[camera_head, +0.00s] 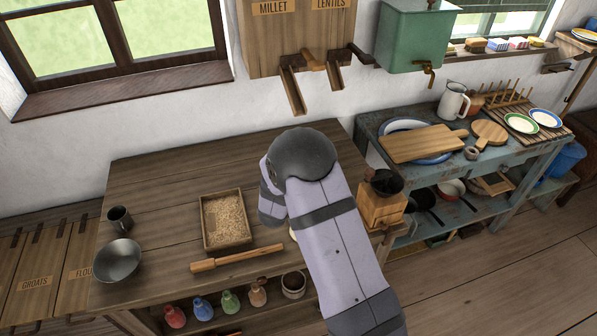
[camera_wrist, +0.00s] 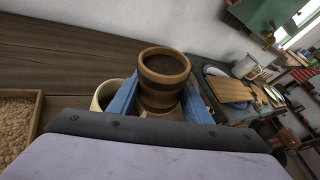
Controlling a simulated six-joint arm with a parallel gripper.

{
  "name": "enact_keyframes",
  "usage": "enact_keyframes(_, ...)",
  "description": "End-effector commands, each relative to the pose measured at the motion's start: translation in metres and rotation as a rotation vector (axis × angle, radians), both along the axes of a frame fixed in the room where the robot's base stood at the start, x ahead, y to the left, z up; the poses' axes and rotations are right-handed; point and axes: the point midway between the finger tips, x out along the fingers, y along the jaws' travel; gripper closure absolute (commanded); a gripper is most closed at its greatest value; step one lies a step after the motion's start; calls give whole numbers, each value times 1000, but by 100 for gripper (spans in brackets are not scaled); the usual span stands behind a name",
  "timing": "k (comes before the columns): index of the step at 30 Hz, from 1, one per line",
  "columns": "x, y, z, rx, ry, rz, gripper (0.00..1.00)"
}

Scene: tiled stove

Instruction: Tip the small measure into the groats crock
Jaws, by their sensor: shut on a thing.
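A small banded wooden measure (camera_wrist: 164,82) is between the blue fingers of my gripper (camera_wrist: 160,98) in the wrist view. My gripper is shut on it. Its round mouth faces up toward the camera, and its inside looks brown; I cannot tell what it holds. A cream crock (camera_wrist: 104,94) is just left of the left finger, partly hidden by it; its contents are not visible. In the head view my arm hides the gripper and the measure, and only a sliver of the cream crock (camera_head: 292,234) shows beside the arm.
A wooden tray of grain (camera_head: 226,221) lies left of my arm, with a wooden stick (camera_head: 237,258) in front. A metal bowl (camera_head: 117,261) and a dark mug (camera_head: 119,218) stand at the left. A grinder (camera_head: 381,204) stands right of my arm. The back left worktop is clear.

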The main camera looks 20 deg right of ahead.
Motion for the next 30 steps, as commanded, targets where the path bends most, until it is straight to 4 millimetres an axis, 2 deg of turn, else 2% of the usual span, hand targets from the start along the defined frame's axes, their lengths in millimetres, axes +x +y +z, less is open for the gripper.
enact_keyframes(1,0,0,-5,32,-16,-1,83)
enact_keyframes(12,3,7,-6,189,-79,-1,83)
enact_keyframes(30,3,9,-4,224,-92,0,83)
